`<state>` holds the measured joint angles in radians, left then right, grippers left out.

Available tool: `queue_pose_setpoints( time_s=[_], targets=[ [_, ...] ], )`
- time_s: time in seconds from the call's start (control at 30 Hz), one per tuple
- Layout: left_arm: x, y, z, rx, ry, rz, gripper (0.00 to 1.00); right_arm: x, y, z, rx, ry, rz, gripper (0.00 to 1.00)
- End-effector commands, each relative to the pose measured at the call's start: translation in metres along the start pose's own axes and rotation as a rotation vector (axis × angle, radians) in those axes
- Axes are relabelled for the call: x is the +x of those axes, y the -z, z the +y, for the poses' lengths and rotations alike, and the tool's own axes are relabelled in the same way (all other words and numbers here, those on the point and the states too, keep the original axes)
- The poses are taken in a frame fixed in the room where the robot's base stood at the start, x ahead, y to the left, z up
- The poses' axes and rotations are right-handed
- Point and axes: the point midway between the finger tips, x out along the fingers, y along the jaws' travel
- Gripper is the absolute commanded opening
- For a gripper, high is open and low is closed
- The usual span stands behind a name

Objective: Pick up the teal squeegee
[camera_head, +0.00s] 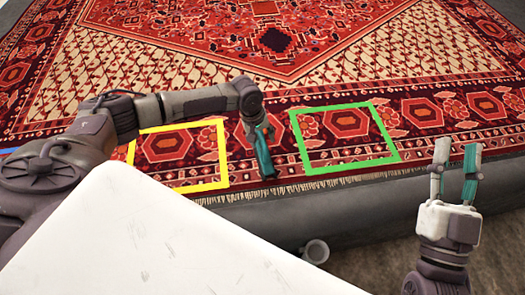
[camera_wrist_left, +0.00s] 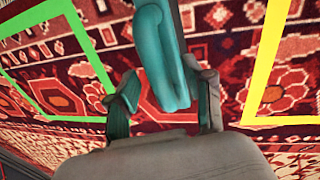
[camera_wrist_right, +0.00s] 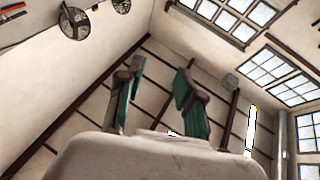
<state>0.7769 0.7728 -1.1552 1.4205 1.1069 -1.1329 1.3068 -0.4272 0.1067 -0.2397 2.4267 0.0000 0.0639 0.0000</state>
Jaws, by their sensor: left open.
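The teal squeegee (camera_wrist_left: 165,75) shows in the left wrist view as a smooth teal handle coming down from the top edge. Its end lies between the two fingers of my left gripper (camera_wrist_left: 165,100), which stand apart on either side of it. The rest of the squeegee is out of that view. In the head view my left gripper (camera_head: 264,158) points down over the rug between the yellow and green frames and largely hides the squeegee. My right gripper (camera_head: 456,158) is open, empty and pointing up at the right; its spread fingers also show in the right wrist view (camera_wrist_right: 157,85).
A patterned red rug (camera_head: 190,40) covers the raised surface. A yellow frame (camera_head: 223,150) and a green frame (camera_head: 345,163) lie on it. The grey ledge (camera_head: 360,203) runs along the near side. A pale grey cylinder (camera_head: 315,251) is below the ledge.

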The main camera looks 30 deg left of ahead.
Motion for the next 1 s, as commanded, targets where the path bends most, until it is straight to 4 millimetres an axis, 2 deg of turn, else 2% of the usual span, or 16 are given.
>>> queue_pose_setpoints(
  time_s=[0.2,0.47,0.7,0.8,1.0],
  targets=[
    [0.011,0.0,0.001,0.0,-0.002,0.001,0.52,-0.002,0.022,-0.003,0.006,0.006,0.137,0.36],
    [0.011,0.0,0.0,0.0,-0.001,0.001,0.52,-0.002,0.025,-0.003,0.006,0.006,0.15,0.36],
    [0.011,0.0,0.0,0.0,-0.001,0.001,0.13,-0.002,0.025,-0.003,0.006,0.006,0.148,0.36],
    [0.011,0.0,0.0,0.0,-0.001,0.001,0.0,-0.002,0.025,-0.003,0.006,0.006,0.148,0.36],
    [0.011,0.0,0.001,0.0,-0.002,0.001,0.0,-0.002,0.024,-0.003,0.006,0.006,0.148,0.36]
  ],
)
